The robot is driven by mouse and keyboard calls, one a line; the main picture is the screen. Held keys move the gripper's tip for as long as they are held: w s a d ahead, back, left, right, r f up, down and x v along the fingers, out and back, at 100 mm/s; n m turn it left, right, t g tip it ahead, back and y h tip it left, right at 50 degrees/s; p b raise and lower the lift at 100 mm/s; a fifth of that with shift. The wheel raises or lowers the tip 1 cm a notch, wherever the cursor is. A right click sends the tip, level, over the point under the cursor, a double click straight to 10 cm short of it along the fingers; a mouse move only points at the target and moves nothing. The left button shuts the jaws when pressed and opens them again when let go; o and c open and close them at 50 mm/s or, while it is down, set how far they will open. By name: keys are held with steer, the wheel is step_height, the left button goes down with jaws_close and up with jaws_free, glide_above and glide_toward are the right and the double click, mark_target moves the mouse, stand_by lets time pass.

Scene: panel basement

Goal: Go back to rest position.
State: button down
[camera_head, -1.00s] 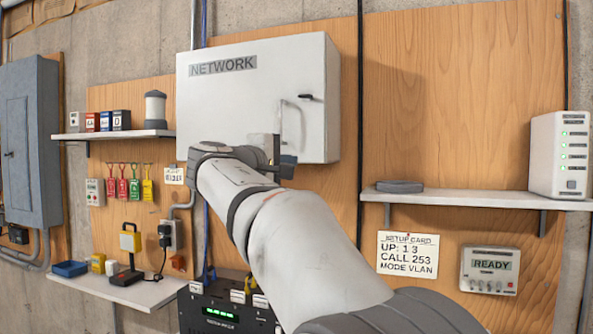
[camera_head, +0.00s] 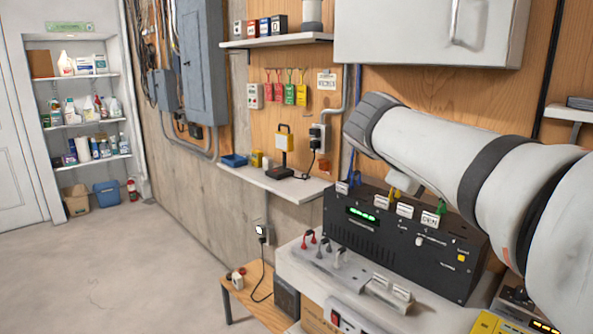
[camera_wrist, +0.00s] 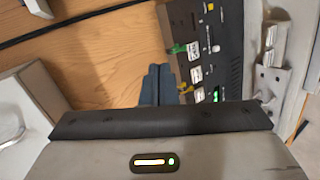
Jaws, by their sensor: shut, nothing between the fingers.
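My gripper (camera_wrist: 158,72) shows in the wrist view with its two dark fingers together and nothing between them. The fingers point toward the wooden panel, beside the black device with its labelled plugs (camera_wrist: 205,50). In the head view my arm reaches in from the right, and its wrist is in front of the panel, above the black device (camera_head: 400,238) and below the grey-white cabinet (camera_head: 425,30).
A bench (camera_head: 315,275) with connectors and a wooden stool (camera_head: 252,305) stand below. A supply shelf (camera_head: 92,128) is at the far left. The floor (camera_head: 120,270) at left is clear.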

steer(key=s+a+f+m+g+y, duration=0.1)
steer(key=s+a+f+m+y, duration=0.1)
steer(key=s+f, duration=0.3)
steer(key=s+a+f+m+g+y, duration=0.1)
steer(key=s+a+f+y, duration=0.3)
steer(key=f, duration=0.9)
steer(key=s+a+f+m+g+y, duration=0.2)
steer(key=s+a+f+m+y, duration=0.1)
steer(key=s+f, duration=0.5)
step_height(320, 180, down, 2)
steer(key=shift+s+a+f+y, duration=0.1)
steer(key=shift+s+a+y, duration=0.25)
steer(key=shift+a, duration=0.4)
steer(key=c, duration=2.1)
jaws_free()
steer(key=shift+w, duration=0.1)
